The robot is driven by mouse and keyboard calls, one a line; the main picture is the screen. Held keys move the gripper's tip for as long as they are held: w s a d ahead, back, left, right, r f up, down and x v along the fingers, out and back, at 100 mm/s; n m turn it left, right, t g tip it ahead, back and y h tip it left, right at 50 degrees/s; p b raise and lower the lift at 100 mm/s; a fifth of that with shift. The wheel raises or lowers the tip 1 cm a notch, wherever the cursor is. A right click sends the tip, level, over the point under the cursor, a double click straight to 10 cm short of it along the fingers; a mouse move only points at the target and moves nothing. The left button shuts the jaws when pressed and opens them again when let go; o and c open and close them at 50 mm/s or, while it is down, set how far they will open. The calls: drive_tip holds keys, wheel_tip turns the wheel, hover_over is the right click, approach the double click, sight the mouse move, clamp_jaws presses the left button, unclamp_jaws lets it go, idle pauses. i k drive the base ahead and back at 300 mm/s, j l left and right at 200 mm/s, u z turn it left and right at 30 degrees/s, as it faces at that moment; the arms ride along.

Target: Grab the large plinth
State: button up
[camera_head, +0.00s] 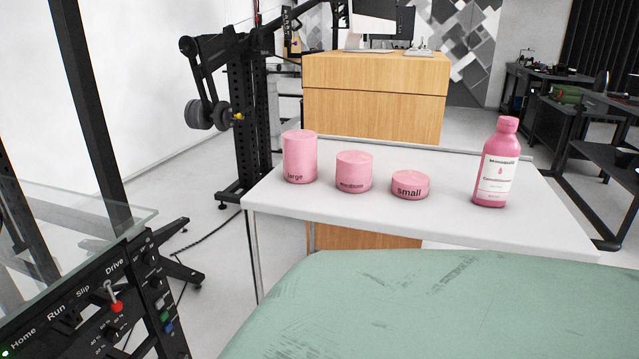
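The large plinth (300,157) is a tall pink cylinder with the word "large" near its base. It stands upright at the left of the white table (450,222). A medium-height pink plinth (354,171) stands to its right, its label too small to read surely. A short pink plinth marked "small" (409,185) stands further right. My gripper is not in view.
A pink bottle (494,165) stands at the table's right. A green surface (440,305) fills the front. A control panel (100,300) and glass sheet (75,245) are at the left. A black frame (245,115) and wooden desk (375,95) stand behind.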

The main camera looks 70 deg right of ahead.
sight(298, 146)
drive_tip(key=i+z, duration=0.2)
drive_tip(key=z, duration=0.25)
drive_tip(key=i+j+z, duration=0.15)
drive_tip(key=z, duration=1.9)
